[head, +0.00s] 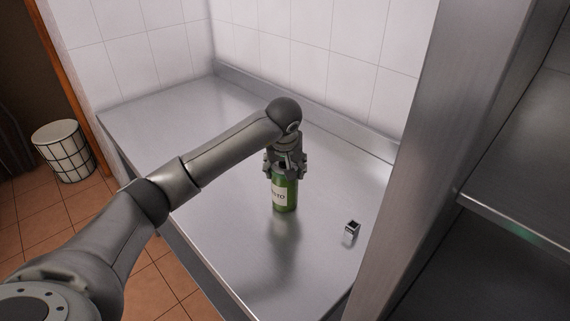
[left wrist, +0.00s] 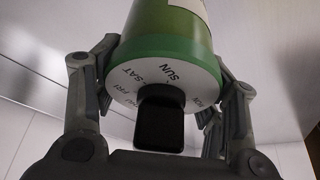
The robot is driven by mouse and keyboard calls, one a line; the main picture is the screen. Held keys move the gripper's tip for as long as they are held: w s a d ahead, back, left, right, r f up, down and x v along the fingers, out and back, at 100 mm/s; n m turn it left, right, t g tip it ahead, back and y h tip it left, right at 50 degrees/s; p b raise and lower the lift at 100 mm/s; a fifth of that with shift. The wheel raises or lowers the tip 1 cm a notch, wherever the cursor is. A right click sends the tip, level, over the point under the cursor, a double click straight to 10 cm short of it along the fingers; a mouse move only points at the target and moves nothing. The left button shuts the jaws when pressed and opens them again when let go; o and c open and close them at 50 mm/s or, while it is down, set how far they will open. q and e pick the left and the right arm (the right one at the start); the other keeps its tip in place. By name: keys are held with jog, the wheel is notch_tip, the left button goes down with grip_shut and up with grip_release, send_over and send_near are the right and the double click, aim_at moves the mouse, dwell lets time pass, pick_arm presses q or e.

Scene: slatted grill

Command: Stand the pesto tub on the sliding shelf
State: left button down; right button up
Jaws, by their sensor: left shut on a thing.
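The pesto tub (head: 285,194) is a green cylinder with a pale label, upright over the steel counter. My left gripper (head: 285,172) comes down from above and is shut on its upper end. In the left wrist view, the tub (left wrist: 170,48) shows its white end with printed day names, between the fingers of the gripper (left wrist: 160,95). I cannot tell whether its base touches the counter. At the right, behind a steel post, a metal shelf (head: 520,226) shows its front edge; I cannot tell whether it is the sliding one. My right gripper is not in view.
A small metal box (head: 351,232) stands on the counter (head: 160,110) to the right of the tub. The steel post (head: 440,130) stands between counter and shelf. A tiled wall (head: 310,50) backs the counter. A white basket (head: 64,150) stands on the floor at left.

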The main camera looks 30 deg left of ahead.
pick_arm(q)
jog(key=shift+f, duration=0.1)
jog(key=c, duration=0.6)
grip_release()
jog(key=shift+c, duration=0.2)
jog(key=o, duration=0.3)
